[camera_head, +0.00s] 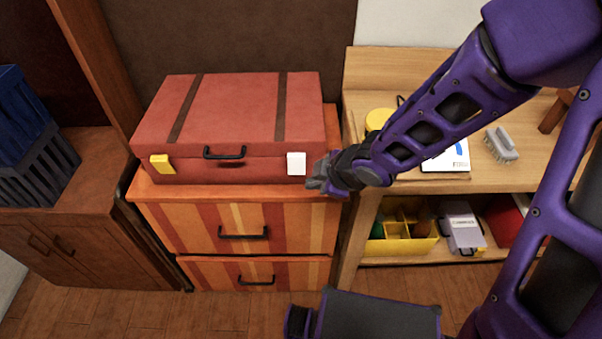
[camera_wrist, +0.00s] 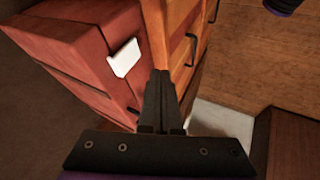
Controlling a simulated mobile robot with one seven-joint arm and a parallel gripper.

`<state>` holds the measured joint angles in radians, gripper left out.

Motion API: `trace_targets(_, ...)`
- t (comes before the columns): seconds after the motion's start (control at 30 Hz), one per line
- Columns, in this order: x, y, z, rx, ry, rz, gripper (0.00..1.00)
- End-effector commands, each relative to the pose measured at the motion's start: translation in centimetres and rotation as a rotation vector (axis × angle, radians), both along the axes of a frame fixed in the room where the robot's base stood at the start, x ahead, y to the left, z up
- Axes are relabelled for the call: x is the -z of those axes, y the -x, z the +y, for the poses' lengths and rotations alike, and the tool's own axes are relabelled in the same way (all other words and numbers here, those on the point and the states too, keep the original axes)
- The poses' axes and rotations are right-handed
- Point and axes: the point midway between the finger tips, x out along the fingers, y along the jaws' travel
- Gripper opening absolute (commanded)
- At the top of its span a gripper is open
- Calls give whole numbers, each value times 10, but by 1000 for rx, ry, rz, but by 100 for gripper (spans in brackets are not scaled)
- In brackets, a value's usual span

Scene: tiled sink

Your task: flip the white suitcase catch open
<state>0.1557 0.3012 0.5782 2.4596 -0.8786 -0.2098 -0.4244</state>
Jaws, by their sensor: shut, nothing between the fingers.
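The red suitcase (camera_head: 240,115) lies shut on top of the orange striped drawer unit. Its white catch (camera_head: 296,163) is on the front face near the right end, lying flat against the case. A yellow catch (camera_head: 161,164) is near the left end, and a black handle (camera_head: 224,153) is between them. My gripper (camera_head: 316,181) is shut and empty, just right of the white catch and slightly lower, apart from it. In the wrist view the white catch (camera_wrist: 124,58) shows up and to the left of my shut fingertips (camera_wrist: 160,75), beside the suitcase (camera_wrist: 85,45).
The striped drawer unit (camera_head: 190,223) has black handles. To the right stands a wooden table (camera_head: 400,64) with a brush (camera_head: 501,145) on it and a yellow divided bin (camera_head: 404,226) on the shelf below. A blue crate (camera_head: 28,135) stands at left. Space before the suitcase is clear.

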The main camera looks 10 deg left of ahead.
Motion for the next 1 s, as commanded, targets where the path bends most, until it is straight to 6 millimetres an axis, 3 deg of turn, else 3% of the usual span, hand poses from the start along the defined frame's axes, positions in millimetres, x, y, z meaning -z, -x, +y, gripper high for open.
trace_targets(0.23,18,-7,11,-3,3,1,0)
trace_targets(0.5,63,-26,35,-4,2,1,0)
trace_targets(0.7,55,-55,40,2,0,0,0)
trace_targets(1.0,57,-65,43,0,2,0,0)
